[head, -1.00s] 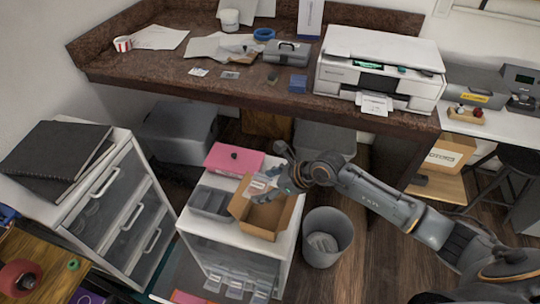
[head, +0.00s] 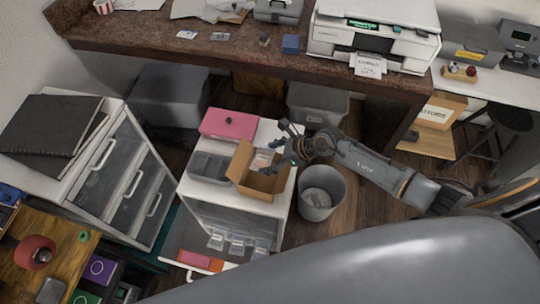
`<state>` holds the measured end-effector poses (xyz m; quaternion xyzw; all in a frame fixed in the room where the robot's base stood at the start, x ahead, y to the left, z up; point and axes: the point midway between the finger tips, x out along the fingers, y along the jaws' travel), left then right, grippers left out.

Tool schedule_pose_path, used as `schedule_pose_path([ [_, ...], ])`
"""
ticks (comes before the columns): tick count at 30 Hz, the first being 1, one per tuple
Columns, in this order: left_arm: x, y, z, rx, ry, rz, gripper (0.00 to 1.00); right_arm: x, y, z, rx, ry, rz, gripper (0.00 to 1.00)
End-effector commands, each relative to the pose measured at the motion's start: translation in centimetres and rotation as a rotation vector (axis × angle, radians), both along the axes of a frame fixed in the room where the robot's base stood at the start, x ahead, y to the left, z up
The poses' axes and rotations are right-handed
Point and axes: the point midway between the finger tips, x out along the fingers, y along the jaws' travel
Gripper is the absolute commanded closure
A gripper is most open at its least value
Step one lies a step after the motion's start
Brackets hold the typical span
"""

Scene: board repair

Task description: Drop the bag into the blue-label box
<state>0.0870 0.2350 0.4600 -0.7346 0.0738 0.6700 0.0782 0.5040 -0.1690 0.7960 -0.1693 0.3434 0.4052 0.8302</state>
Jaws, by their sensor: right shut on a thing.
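My right gripper (head: 284,156) is at the right side of an open cardboard box on the white cabinet. It is shut on a small pale bag (head: 263,159), which shows only partly beside the fingers, over the box opening. The bag's lower part is hard to make out. My left gripper is not in view. At the lower left are dark bins, one with a purple ring label (head: 98,269) and one with a green ring label (head: 86,298). I cannot make out a blue label on any box.
The cardboard box (head: 262,184) stands by a grey tray (head: 209,167) and a pink box (head: 229,124) on the white cabinet. Its open drawer holds several small packets (head: 237,247). A grey waste bin (head: 319,188) stands to the right. My own grey body part covers the lower right.

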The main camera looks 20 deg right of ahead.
Motion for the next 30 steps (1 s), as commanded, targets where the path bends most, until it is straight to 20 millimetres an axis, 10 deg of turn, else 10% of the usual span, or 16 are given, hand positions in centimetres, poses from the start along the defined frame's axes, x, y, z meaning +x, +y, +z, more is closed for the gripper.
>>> schedule_pose_path([
  [30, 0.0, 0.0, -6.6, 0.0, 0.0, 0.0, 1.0, 0.0, 0.0, -7.3, 0.0, 0.0, 0.0, 0.51],
])
